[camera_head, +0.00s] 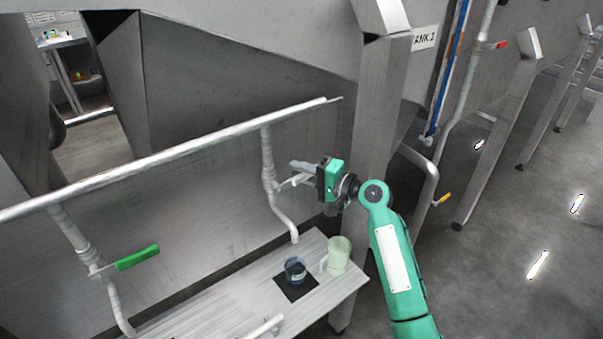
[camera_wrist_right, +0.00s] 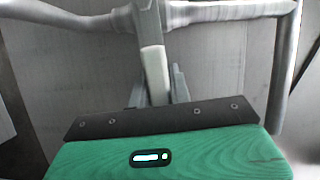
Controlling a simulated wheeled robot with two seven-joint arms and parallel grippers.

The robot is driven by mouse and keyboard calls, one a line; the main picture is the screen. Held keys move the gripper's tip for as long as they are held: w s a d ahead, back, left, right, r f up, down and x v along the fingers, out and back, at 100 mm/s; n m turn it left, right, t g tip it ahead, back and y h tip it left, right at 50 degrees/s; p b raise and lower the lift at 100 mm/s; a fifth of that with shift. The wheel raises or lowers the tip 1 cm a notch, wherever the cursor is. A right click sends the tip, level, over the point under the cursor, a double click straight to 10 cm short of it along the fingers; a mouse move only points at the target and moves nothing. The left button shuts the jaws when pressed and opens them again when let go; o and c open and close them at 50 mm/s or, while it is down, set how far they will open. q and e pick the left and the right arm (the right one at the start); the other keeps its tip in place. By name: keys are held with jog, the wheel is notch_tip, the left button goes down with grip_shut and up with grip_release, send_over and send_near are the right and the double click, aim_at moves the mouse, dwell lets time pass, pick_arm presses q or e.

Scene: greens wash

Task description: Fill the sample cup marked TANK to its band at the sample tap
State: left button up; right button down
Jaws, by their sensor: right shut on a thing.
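My right gripper (camera_head: 303,174) is shut on the pale lever (camera_wrist_right: 155,75) of the right-hand sample tap (camera_head: 268,165), which hangs from the long pipe. The tap's curved spout (camera_head: 294,236) ends above a small clear cup with a dark blue band (camera_head: 295,271). The cup stands upright on a black square mat (camera_head: 295,290) on the bench. Its marking and liquid level are too small to read. In the right wrist view the fingers are partly hidden behind the gripper's body. My left gripper is not in view.
A pale green jug (camera_head: 339,254) stands right of the cup on the grey bench (camera_head: 225,303). A second tap with a green handle (camera_head: 137,257) hangs at the left. A steel tank leg (camera_head: 376,110) rises close behind my right gripper. Bare bench lies left of the mat.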

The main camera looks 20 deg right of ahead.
jog(key=shift+a+r+n+h+p, duration=0.15)
jog(key=shift+r+n+h+p, duration=0.35)
jog(key=shift+r+n, duration=0.5)
jog(key=shift+f, duration=0.15)
jog(key=c, duration=1.3)
grip_release()
jog(key=shift+s, duration=0.15)
jog(key=shift+w+d+b+v, duration=0.1)
jog(key=shift+b+v, duration=1.2)
jog(key=shift+v, duration=2.15)
jog(key=shift+w+d+b+v, duration=0.15)
jog(key=shift+b+v, duration=1.15)
jog(key=shift+v, duration=2.1)
